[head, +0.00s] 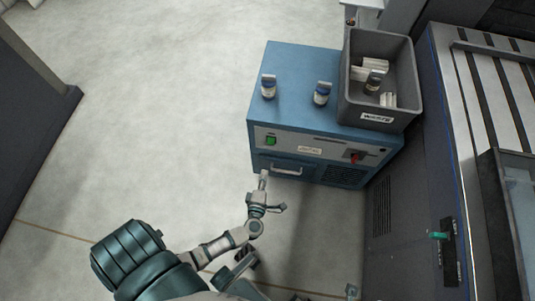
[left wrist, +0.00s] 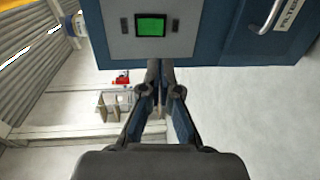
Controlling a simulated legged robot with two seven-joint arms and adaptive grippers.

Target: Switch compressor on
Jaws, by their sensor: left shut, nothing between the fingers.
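The compressor is a blue cabinet (head: 293,65) with a grey front panel in the head view. A green switch (head: 271,141) is at the left of that panel, and it shows large and lit green in the left wrist view (left wrist: 151,26). A red knob (head: 355,157) is at the panel's right. My left gripper (head: 264,175) is in front of the cabinet, below the green switch. In the left wrist view its fingers (left wrist: 160,68) are shut, empty, and point up at the panel just under the switch. Whether the fingertips touch the cabinet is unclear.
Two small bottles (head: 268,88) (head: 321,94) and a grey waste bin (head: 351,103) stand on the cabinet. A drawer handle (head: 281,170) is on its front, labelled filter in the left wrist view. A large machine (head: 428,170) is at right.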

